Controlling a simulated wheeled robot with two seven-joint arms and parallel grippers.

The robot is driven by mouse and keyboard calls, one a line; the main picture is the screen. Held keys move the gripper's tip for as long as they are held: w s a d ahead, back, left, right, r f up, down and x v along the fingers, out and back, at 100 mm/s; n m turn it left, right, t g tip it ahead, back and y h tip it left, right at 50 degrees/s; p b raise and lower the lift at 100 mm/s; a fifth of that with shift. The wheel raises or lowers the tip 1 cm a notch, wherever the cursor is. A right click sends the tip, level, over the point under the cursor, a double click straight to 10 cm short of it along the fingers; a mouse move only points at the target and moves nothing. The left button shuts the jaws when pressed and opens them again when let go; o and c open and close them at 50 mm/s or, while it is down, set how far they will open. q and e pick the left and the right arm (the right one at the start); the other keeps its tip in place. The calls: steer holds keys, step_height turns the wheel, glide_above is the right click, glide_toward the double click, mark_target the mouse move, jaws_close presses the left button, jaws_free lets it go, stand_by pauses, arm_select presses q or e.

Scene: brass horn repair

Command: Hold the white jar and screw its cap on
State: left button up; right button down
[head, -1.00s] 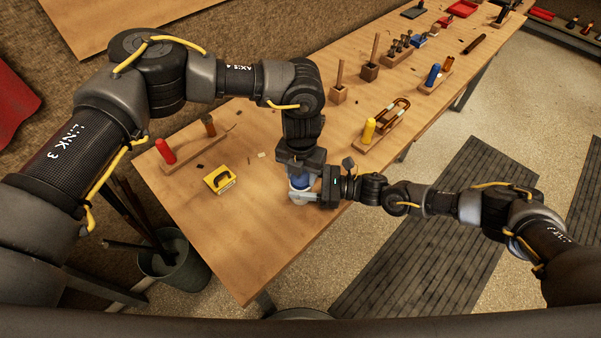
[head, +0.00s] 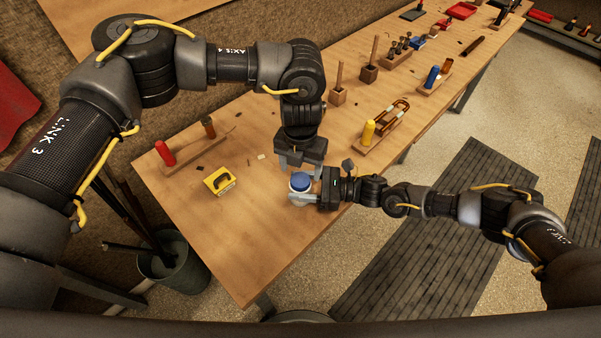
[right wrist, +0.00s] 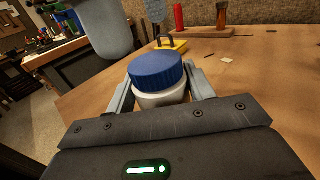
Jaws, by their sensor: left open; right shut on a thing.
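The white jar (right wrist: 163,98) stands on the table, held between the fingers of my right gripper (head: 302,196), which is shut on it; the jar is mostly hidden in the head view. The blue cap (head: 299,181) sits on top of the jar and also shows in the right wrist view (right wrist: 157,70).
A yellow object with a dark handle (head: 220,181) lies to the left on the wooden table (head: 240,245). A wooden rack with a red handle (head: 165,152) stands behind it. A rack with a yellow handle (head: 368,132) stands at the right. The front table area is clear.

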mark_target(300, 180)
arm_select(q)
steer(key=shift+r, duration=0.2)
arm_select(e)
steer(key=shift+s+f, duration=0.1)
steer(key=shift+f, duration=0.15)
arm_select(q)
steer(key=shift+o, duration=0.4)
steer(key=shift+w+r, duration=0.2)
steer(key=shift+r, duration=0.15)
steer(key=shift+d+r+n, duration=0.1)
steer(key=shift+r+n, duration=0.35)
steer(key=shift+n, duration=0.05)
steer(key=n, duration=0.1)
steer(key=r+n, duration=0.1)
steer(key=n, duration=0.1)
steer(key=shift+r, duration=0.1)
steer(key=n, duration=0.4)
steer(key=shift+s+r, duration=0.1)
steer(key=shift+r, duration=0.25)
steer(key=n, duration=0.5)
steer(key=shift+s, duration=0.15)
steer(key=shift+f, duration=3.95)
